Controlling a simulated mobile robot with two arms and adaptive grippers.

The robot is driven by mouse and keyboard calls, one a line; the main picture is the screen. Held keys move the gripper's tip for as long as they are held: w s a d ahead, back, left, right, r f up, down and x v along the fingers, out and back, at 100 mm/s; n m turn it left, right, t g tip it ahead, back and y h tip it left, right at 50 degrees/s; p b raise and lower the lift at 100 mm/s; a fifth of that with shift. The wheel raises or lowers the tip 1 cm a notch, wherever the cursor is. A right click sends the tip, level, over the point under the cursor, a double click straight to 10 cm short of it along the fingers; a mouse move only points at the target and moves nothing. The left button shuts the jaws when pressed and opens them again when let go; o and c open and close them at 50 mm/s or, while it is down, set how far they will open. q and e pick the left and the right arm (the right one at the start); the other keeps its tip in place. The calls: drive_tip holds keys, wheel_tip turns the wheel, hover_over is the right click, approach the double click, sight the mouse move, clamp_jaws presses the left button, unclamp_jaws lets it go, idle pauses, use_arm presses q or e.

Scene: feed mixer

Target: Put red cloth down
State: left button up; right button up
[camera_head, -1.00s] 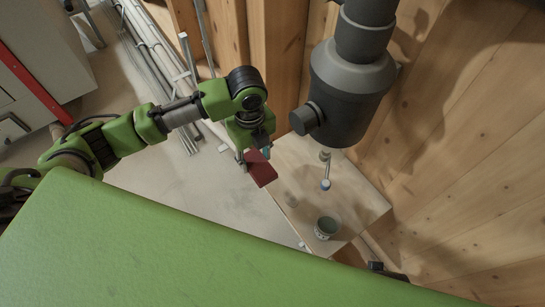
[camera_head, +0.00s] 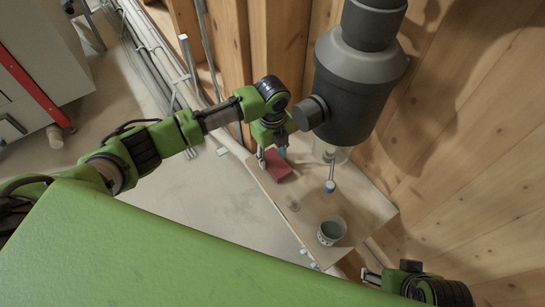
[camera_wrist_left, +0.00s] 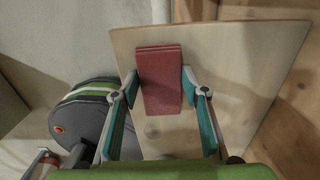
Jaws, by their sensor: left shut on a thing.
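The red cloth (camera_head: 279,169), a folded flat block, is at the far left corner of the pale wooden tabletop (camera_head: 350,205). My left gripper (camera_head: 272,158) is shut on it. In the left wrist view the cloth (camera_wrist_left: 160,72) sits between the two fingertips (camera_wrist_left: 158,88), with the tabletop (camera_wrist_left: 240,70) behind it. I cannot tell whether the cloth touches the wood. Part of my right gripper (camera_head: 371,277) shows at the lower right, beyond the table's near edge; its jaws are too small to judge.
A cup (camera_head: 331,232) stands near the table's front edge, with a small clear object (camera_head: 292,204) to its left. A dark grey cylindrical machine (camera_head: 358,85) hangs above the table's back, close to my left gripper. Wooden walls stand behind and right.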

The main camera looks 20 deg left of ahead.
sight(273, 158)
use_arm(q)
drive_tip(key=shift+f, duration=0.1)
use_arm(e)
drive_tip(key=shift+r, duration=0.15)
use_arm(q)
drive_tip(key=shift+f, duration=0.2)
drive_tip(key=o, duration=1.2)
drive_tip(key=shift+r, duration=0.25)
drive_tip(key=shift+r+p, duration=1.6)
drive_tip(key=shift+r, duration=4.35)
use_arm(e)
wheel_tip(273, 158, down, 11)
drive_tip(key=shift+w+a+g, duration=0.15)
drive_tip(key=shift+w+g, duration=0.15)
drive_tip(key=shift+w, duration=0.1)
